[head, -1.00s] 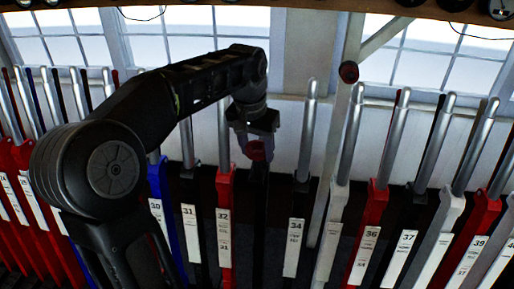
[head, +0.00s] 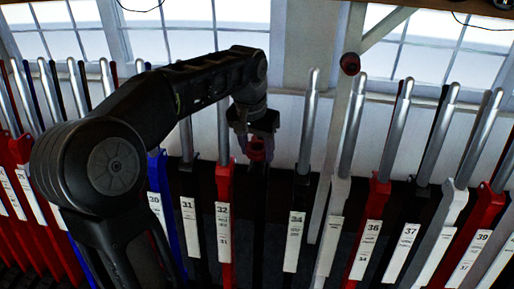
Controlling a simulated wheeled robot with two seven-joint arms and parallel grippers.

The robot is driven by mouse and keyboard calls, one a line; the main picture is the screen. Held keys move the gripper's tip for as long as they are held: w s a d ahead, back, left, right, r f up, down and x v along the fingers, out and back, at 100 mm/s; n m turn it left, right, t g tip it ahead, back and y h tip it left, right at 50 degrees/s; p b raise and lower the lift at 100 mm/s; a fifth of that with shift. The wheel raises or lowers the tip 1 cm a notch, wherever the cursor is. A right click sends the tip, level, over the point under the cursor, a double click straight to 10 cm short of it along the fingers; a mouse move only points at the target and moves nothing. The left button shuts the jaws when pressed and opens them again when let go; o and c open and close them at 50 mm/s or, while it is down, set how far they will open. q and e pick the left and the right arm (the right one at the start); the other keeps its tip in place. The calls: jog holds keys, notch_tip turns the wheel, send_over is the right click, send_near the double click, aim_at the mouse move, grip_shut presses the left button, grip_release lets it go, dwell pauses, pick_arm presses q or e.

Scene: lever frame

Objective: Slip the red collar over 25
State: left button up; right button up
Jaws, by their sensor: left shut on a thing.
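My left gripper (head: 256,140) is in the middle of the head view, pointing down. It is shut on the red collar (head: 257,151), which is partly hidden by the fingers. The collar is in front of the row of levers, between the lever labelled 32 (head: 224,200) and the lever labelled 34 (head: 300,200). A dark lever stands below and behind it; I cannot tell whether they touch. I cannot read a 25 on any label; the left levers are partly hidden behind my left arm. My right gripper is not in view.
Tall levers with silver handles stand close together across the view, including a blue one labelled 30 (head: 157,205) and a red one labelled 36 (head: 373,215). A small dark red round thing (head: 350,63) is on the post behind. Windows are at the back.

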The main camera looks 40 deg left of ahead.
pick_arm(q)
jog(key=shift+f+b, duration=0.95)
jog(key=shift+f, duration=0.45)
jog(key=o, duration=1.4)
jog(key=shift+o, duration=0.6)
